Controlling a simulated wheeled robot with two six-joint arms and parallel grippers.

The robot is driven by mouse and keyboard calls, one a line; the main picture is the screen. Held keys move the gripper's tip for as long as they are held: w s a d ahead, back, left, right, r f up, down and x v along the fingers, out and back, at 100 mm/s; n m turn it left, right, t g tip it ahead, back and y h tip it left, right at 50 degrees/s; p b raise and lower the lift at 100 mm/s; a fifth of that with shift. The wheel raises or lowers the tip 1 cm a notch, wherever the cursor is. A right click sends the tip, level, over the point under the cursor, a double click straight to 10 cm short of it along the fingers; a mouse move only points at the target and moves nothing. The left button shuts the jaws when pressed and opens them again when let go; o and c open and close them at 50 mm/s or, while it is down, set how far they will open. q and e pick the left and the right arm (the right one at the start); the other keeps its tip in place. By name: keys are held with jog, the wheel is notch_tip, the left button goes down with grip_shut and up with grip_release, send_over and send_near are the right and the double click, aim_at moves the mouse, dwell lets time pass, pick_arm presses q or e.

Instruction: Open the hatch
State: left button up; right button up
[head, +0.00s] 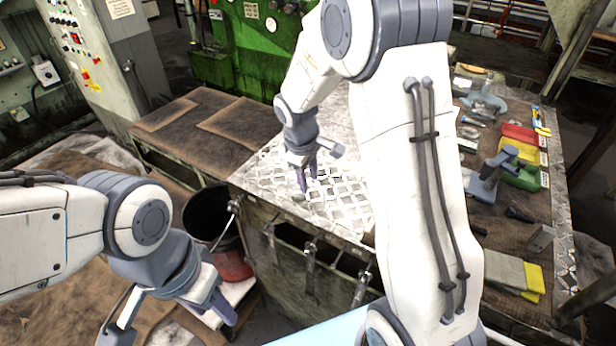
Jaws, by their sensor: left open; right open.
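I cannot pick out the hatch for certain in the head view. A green machine (262,42) stands at the top centre, partly hidden by my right arm. My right gripper (317,168) is open, with nothing visible between its fingers. It is over the metal-topped bench (262,182), near a patch of pale hexagon pattern. I cannot tell whether it touches the top. My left gripper (168,316) is open and empty at the lower left, well apart from the green machine.
A grey control cabinet (95,50) stands at the upper left. A low brown-topped table (190,128) and a dark bucket (208,215) are left of the bench. Red, yellow and green bins (522,155) and tools crowd the bench's right side. My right arm covers the middle.

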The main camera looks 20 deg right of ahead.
jog(key=shift+c, duration=0.3)
grip_shut()
dwell(1.1)
